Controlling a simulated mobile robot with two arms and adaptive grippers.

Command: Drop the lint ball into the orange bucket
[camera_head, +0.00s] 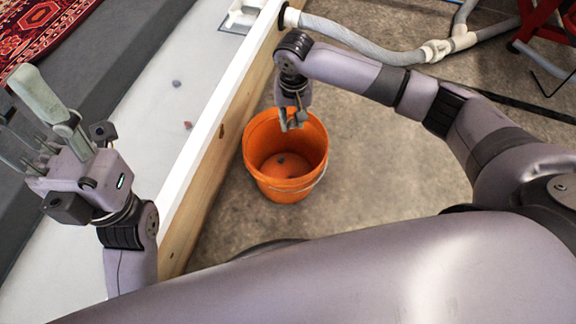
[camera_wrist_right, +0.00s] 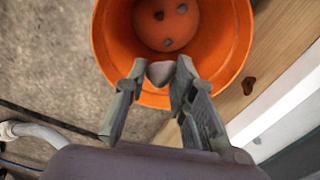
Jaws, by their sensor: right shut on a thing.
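The held ball is hard to make out in the head view. A few dark lint balls (camera_wrist_right: 168,42) lie on the bucket's floor. My left gripper (camera_head: 28,115) is at the far left, its fingers apart and nothing visible between them.
A white-topped wooden wall (camera_head: 205,145) runs along the bucket's left side. Beyond it, two small lint pieces (camera_head: 187,125) (camera_head: 176,83) lie on the pale pit floor. A grey hose (camera_head: 365,45) and red stand (camera_head: 540,22) are at the back right. Concrete right of the bucket is clear.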

